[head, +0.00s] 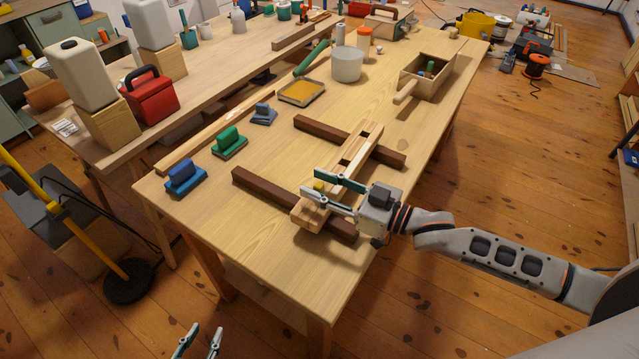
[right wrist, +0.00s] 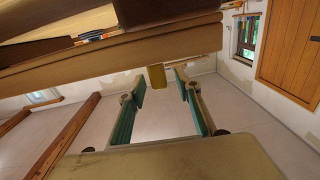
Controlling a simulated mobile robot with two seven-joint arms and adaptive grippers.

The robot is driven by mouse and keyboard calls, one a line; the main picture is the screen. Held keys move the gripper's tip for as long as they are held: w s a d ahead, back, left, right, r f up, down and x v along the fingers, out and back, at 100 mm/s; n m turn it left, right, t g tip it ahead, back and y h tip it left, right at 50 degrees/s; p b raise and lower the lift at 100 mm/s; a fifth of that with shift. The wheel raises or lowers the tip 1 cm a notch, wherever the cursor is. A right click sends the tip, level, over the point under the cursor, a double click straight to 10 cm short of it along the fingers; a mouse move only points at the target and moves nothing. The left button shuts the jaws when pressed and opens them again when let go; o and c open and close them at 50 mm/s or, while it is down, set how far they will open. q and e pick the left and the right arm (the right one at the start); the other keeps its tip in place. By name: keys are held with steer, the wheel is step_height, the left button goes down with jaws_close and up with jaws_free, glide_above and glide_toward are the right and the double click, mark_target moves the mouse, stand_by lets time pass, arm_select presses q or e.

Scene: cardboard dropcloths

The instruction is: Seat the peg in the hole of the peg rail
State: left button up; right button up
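The peg rail (head: 346,163) is a pale wooden bar with dark openings, lying across two dark brown beams. A small yellow peg (head: 319,186) shows near the rail's near end, between the fingers of my right gripper (head: 310,184). The right wrist view shows a yellowish block (right wrist: 157,77), apparently the peg, between the spread fingertips (right wrist: 158,88), with a gap on each side. My right gripper is open around it. How deep the peg sits in a hole is hidden. My left gripper (head: 200,343) is open and empty at the bottom edge, off the table.
Dark brown beams (head: 262,193) lie on the table (head: 225,210). Blue and green handled blocks (head: 230,141) stand along its left side. A yellow-filled tray (head: 301,92), a grey pot (head: 347,64) and a wooden box (head: 428,75) stand farther back. The front left tabletop is clear.

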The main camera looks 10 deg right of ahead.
steer(key=v, duration=1.2)
steer(key=shift+d, duration=0.1)
stand_by(0.5)
